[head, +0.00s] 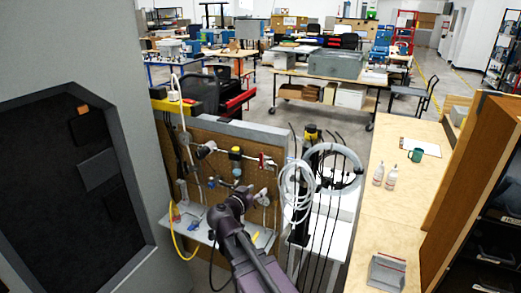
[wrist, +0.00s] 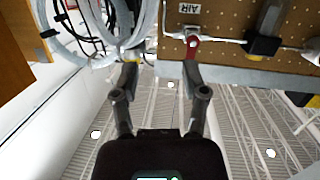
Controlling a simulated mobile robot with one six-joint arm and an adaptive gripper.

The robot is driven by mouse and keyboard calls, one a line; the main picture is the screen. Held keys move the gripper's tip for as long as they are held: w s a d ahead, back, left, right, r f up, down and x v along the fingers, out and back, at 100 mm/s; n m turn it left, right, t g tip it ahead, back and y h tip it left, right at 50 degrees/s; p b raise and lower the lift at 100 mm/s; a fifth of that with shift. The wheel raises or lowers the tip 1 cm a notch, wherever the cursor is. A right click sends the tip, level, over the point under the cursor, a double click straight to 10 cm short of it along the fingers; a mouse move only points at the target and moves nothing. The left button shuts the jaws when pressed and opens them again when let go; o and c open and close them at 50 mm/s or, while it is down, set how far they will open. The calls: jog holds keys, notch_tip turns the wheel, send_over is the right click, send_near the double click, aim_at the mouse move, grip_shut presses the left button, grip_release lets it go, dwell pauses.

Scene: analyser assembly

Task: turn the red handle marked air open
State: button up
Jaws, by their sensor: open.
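The red handle (wrist: 192,46) sits on a pale pipe fitting on the pegboard, below an upside-down label marked AIR (wrist: 190,8) in the wrist view. In the head view the red handle (head: 262,160) is small, at the upper right of the pegboard. My gripper (wrist: 160,70) is open and empty. Its right finger, as pictured in the wrist view, ends right by the handle's end; I cannot tell if they touch. The left finger is clear of the handle. In the head view my gripper (head: 246,192) is in front of the board, below the handle, its fingers hard to make out.
The pegboard (head: 212,137) carries several fittings and pipes. Coiled white tubing (head: 297,185) and black cables hang just right of the board. A yellow hose (head: 176,240) hangs at its left. A wooden bench (head: 385,222) with bottles and a green mug stands at the right.

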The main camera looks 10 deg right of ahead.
aim_at(261, 157)
jog(key=w+a+r+t+p, duration=0.1)
jog(key=a+r+t, duration=0.1)
jog(key=a+r, duration=0.2)
jog(key=shift+w+r+t, duration=0.2)
jog(key=shift+r+t, duration=0.2)
jog(key=shift+r, duration=0.1)
jog(key=shift+w+d, duration=0.1)
jog(key=shift+w, duration=0.05)
jog(key=x, duration=1.3)
jog(key=shift+w+d+f, duration=0.1)
jog(key=shift+w+d, duration=0.05)
jog(key=shift+w, duration=0.05)
grip_shut()
